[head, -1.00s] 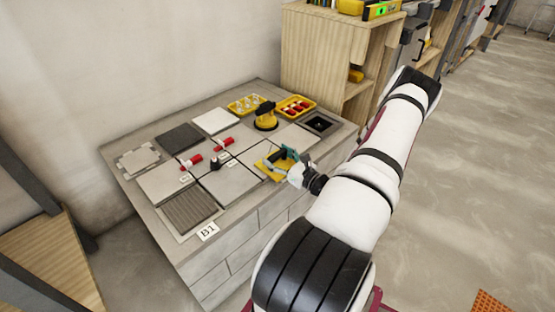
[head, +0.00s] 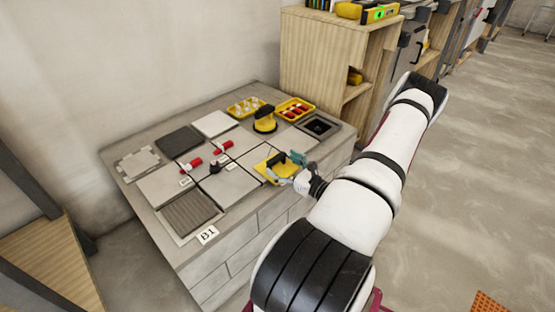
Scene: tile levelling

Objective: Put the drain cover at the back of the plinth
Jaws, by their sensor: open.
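The grey stone plinth (head: 250,245) carries tiles and tools on its top. A square dark frame with a black centre (head: 318,126) lies at its back right corner. A ribbed grey square plate (head: 189,212) lies at its front left, by the B1 label. I cannot tell for certain which of these two is the drain cover. My gripper (head: 298,172) is open at the plinth's right edge, beside a yellow float with a dark handle (head: 270,171). It is well away from both square pieces. Whether its fingers touch the float is too small to tell.
Pale tiles (head: 228,184) cover the middle, with red-handled tools (head: 192,165) on them. A dark tile (head: 180,140), a yellow suction lifter (head: 265,123) and yellow trays (head: 295,108) lie farther back. A wooden shelf (head: 318,60) stands behind; a wall is at left.

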